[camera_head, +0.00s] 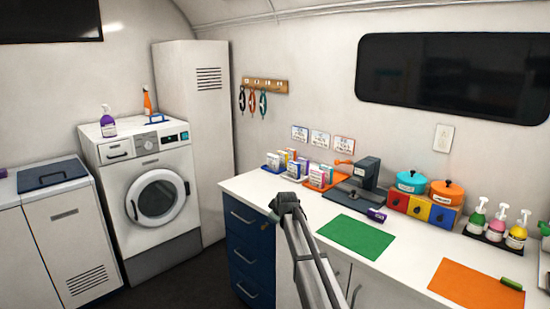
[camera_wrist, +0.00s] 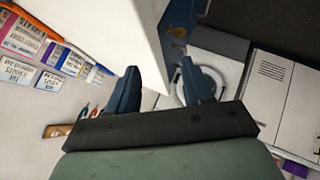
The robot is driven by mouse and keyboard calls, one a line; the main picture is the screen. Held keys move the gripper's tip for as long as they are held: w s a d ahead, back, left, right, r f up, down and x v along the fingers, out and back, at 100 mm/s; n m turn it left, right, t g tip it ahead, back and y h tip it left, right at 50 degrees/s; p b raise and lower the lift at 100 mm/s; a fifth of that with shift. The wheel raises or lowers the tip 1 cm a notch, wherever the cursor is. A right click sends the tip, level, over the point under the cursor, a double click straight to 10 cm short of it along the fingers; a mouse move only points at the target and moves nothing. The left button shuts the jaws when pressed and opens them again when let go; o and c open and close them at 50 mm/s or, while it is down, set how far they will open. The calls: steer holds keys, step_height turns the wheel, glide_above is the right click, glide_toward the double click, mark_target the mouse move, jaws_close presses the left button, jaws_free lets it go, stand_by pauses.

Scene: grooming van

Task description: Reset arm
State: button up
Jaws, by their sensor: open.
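My arm (camera_head: 312,250) rises from the bottom of the head view, and its dark end reaches the front edge of the white counter, above the blue drawer cabinet. The fingers are too small to make out there. In the wrist view my gripper (camera_wrist: 159,72) has its two dark blue fingers spread apart with nothing between them. The white counter (camera_wrist: 105,35) shows past the fingers, tilted in that view.
The counter carries a green mat (camera_head: 356,237), an orange mat (camera_head: 477,284), a dark press (camera_head: 358,180), box racks (camera_head: 300,167), two pots on colored drawers, and pump bottles (camera_head: 496,226). A washing machine (camera_head: 150,190) stands left. The floor between is clear.

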steer(key=s+a+f, duration=0.6)
steer(key=a+f, duration=0.4)
steer(key=a, duration=0.1)
steer(key=s+d+f+m+g+h, duration=0.1)
steer(key=s+d+f+g, duration=0.1)
steer(key=s+d+f, duration=0.45)
steer(key=s+d+f+m+g, duration=0.2)
steer(key=s+d+f, duration=0.2)
steer(key=s+f, duration=0.6)
steer(key=s+d+f+m+g+h, duration=0.1)
steer(key=s+d+f+g, duration=0.35)
steer(key=f, duration=0.65)
steer(key=s+d+f+m+g, duration=0.1)
steer(key=s+d+f, duration=0.2)
steer(key=s, duration=0.4)
steer(key=s+d+f+m+g, duration=0.15)
steer(key=s+f, duration=0.25)
steer(key=s, duration=0.4)
steer(key=s+d+f+m, duration=0.1)
steer(key=s+d+f, duration=0.25)
steer(key=s, duration=0.35)
steer(key=s+d+m+g, duration=0.2)
steer(key=s, duration=1)
steer(key=s+d+f+m+g, duration=0.1)
steer(key=s+d+m+g, duration=0.1)
steer(key=s, duration=1)
steer(key=shift+d+f+g, duration=0.25)
steer(key=shift+f+g, duration=0.05)
steer(key=shift+g, duration=0.2)
steer(key=shift+o, duration=0.5)
